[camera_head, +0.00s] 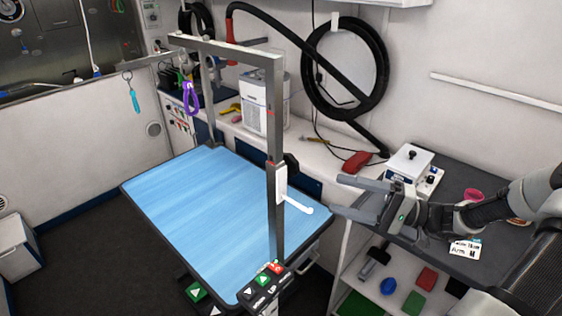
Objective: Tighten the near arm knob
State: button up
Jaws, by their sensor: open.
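The metal grooming arm frame (225,47) stands over the blue grooming table (165,195). Its near post (273,215) rises at the table's right side. A dark round knob (291,162) shows at the post's right side, partly hidden by the post. A white bracket (281,184) with a white lever (300,206) sits on the post just below it. My gripper (337,194) is open and empty, to the right of the lever, fingers pointing left toward the post. A small gap shows between the lever tip and the fingertips; depth is hard to tell.
A button panel (265,282) stands at the table's near corner. A dark-topped counter (462,187) with a white device (410,162) lies behind my arm, above an open shelf (390,272) of small items. A purple loop (190,98) hangs from the frame.

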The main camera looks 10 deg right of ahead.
jog(key=d+r+t+y, duration=0.1)
jog(key=d+r+t, duration=0.1)
jog(key=p, duration=0.2)
send_near(289, 164)
jog(key=x, duration=0.3)
jog(key=w+f+x, duration=0.1)
jog(key=x, duration=0.6)
jog(key=shift+w+d+f, duration=0.1)
jog(key=shift+w+f, duration=0.1)
jog(key=shift+w, duration=0.15)
jog(key=c, duration=1.1)
jog(key=shift+o, duration=0.2)
jog(key=shift+r, duration=0.1)
